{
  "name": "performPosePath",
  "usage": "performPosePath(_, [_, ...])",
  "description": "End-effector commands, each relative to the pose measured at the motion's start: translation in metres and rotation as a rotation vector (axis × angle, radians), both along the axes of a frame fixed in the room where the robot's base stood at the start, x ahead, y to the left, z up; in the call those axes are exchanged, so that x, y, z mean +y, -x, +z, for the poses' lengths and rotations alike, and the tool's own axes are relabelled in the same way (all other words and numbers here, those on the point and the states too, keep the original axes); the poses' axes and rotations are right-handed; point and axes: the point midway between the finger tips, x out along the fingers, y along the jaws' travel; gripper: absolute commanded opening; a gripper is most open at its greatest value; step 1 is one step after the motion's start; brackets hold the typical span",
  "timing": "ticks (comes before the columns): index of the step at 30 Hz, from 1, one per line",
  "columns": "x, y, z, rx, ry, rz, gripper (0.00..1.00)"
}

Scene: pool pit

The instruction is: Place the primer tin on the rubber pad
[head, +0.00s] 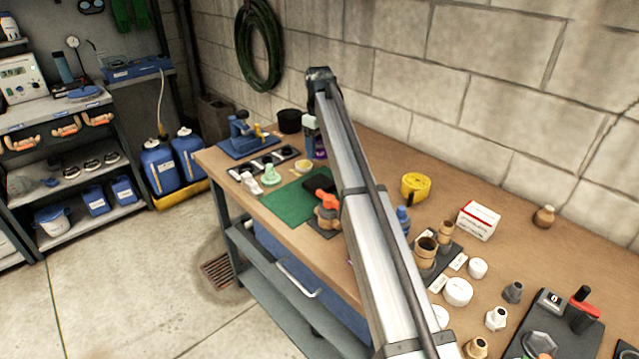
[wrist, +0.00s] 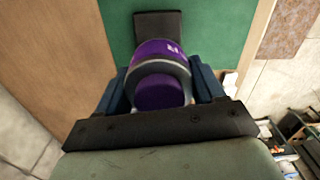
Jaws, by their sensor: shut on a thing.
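The primer tin (wrist: 165,52) is a purple cylinder with a pale grey band, seen in the wrist view between my gripper's blue fingers (wrist: 164,84). My gripper is shut on it. A patch of purple (head: 320,153) shows beside my arm in the head view, where the arm partly hides the tin and gripper. A dark square (wrist: 157,22), which looks like the rubber pad, lies on the green mat just past the tin in the wrist view. The tin covers its near edge.
The green mat (head: 286,203) lies on the wooden bench. A blue vise (head: 243,133), a dark tray (head: 270,161) and a green-topped piece (head: 270,175) are at the left. Several fittings crowd the right side.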

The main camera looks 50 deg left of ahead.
Motion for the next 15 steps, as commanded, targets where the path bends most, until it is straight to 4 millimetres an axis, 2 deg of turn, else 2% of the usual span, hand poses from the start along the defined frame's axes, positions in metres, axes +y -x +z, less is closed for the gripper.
performPosePath(6, [0.002, -0.002, 0.001, -0.003, -0.003, -0.204, 0.31])
performPosePath(11, [0.002, -0.002, 0.0, -0.003, -0.003, -0.276, 0.31])
performPosePath(15, [0.001, -0.002, -0.01, -0.004, -0.003, -0.293, 0.31])
